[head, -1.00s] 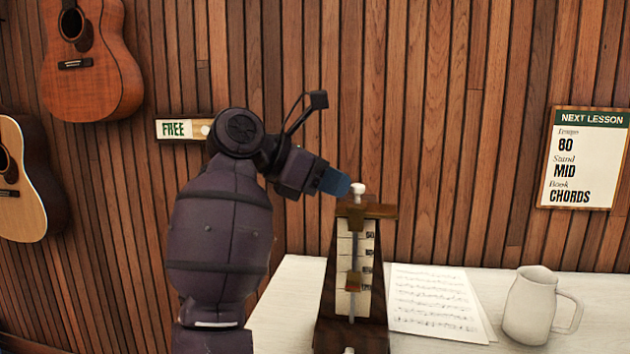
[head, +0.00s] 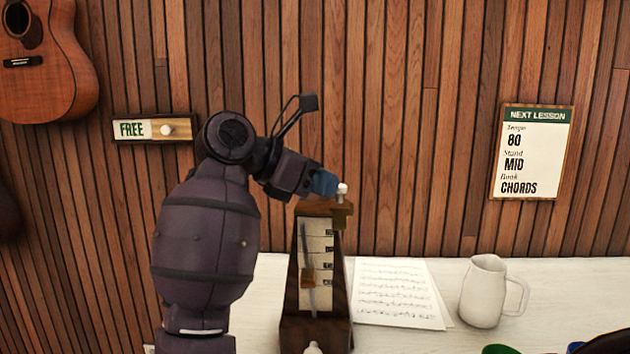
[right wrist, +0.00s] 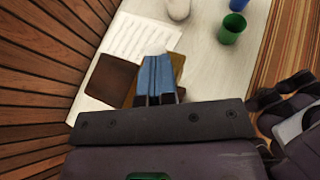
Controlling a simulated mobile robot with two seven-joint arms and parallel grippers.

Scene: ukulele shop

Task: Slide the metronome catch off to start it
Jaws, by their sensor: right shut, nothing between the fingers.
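The wooden metronome (head: 337,290) stands upright on the white table against the wall. Its catch (head: 340,215), a brass-brown piece with a white knob (head: 342,188), sits at the right side of the metronome's top. The pendulum (head: 308,275) is clear of the catch and leans left in front of the scale. My right gripper (head: 325,182) is shut and empty, its blue fingertips just left of the knob; I cannot tell whether they touch. In the right wrist view the blue fingers (right wrist: 158,78) partly hide the metronome's top. My left gripper is not in view.
Sheet music (head: 395,292) and a white mug (head: 483,292) are on the table (head: 450,335) right of the metronome. A green cup (right wrist: 231,28) and a blue cup (right wrist: 237,4) stand farther along. A lesson sign (head: 532,152) and a FREE sign (head: 130,129) hang on the wall.

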